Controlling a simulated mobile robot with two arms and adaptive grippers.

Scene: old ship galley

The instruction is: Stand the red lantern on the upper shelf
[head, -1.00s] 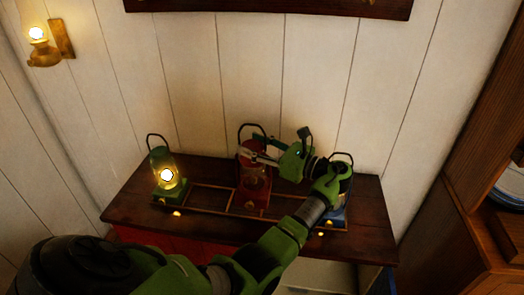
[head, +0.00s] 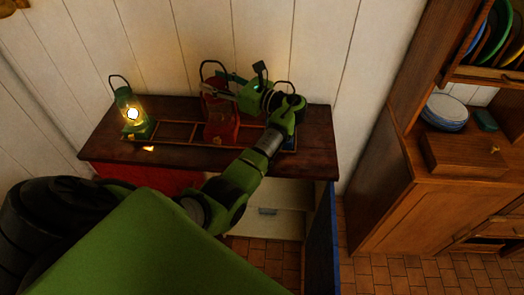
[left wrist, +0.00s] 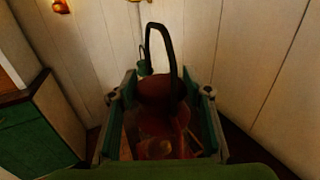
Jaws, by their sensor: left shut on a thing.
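The red lantern (head: 221,128) stands upright in a wooden rack on the dark counter, its handle loop raised. My left gripper (head: 220,90) is shut on its upper part, reaching in from the right. In the left wrist view the red lantern (left wrist: 154,88) sits between the two fingers, its handle rising between them. Whether its base touches the rack is hard to tell. An upper shelf (head: 487,77) shows in the wooden hutch at right, holding upright plates. My right gripper is not in view.
A lit green lantern (head: 133,115) stands at the rack's left end. A blue lantern (head: 290,144) is mostly hidden behind my left arm. The hutch's lower surface holds stacked plates (head: 444,113) and a wooden box (head: 465,154). A blue door (head: 325,240) stands open below the counter.

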